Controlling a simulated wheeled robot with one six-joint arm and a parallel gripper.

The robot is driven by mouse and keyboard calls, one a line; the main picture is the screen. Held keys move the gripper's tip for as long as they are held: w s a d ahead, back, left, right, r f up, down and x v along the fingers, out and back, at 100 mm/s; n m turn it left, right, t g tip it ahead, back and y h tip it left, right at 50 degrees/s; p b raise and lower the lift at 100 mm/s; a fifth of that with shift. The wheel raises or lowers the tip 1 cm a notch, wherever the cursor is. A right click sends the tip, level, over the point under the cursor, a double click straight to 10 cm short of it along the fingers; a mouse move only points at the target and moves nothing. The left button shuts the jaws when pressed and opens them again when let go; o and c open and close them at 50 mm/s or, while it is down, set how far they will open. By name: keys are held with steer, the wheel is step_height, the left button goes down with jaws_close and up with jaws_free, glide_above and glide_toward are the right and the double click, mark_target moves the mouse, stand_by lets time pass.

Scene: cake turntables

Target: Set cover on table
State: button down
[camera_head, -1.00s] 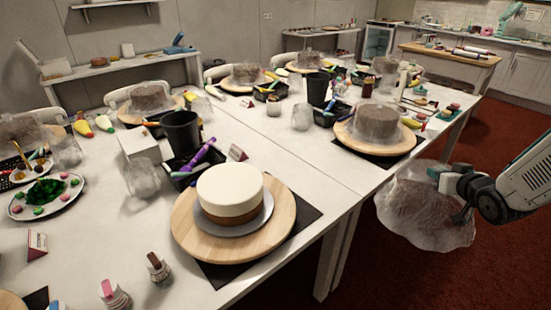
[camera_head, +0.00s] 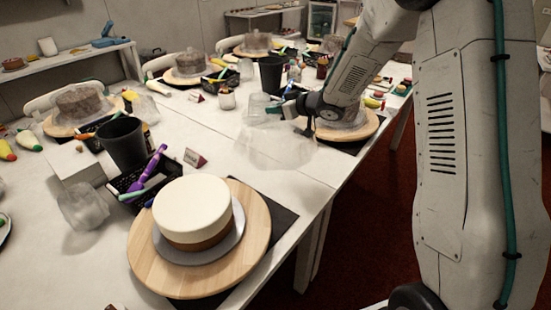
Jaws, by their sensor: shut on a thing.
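The near cake (camera_head: 192,208), white on top and brown below, stands uncovered on a round wooden turntable (camera_head: 150,262) at the front. My arm comes in from the right and partly hides the far covered cake (camera_head: 345,120).
More covered cakes (camera_head: 80,103) line the far side. Bare tabletop lies around the cover.

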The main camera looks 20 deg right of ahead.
step_height(320, 180, down, 10)
steer(key=shift+r, duration=0.25)
steer(key=shift+f, duration=0.1)
steer(key=c, duration=1.3)
jaws_free()
steer(key=shift+d, duration=0.1)
steer(key=shift+o, duration=0.2)
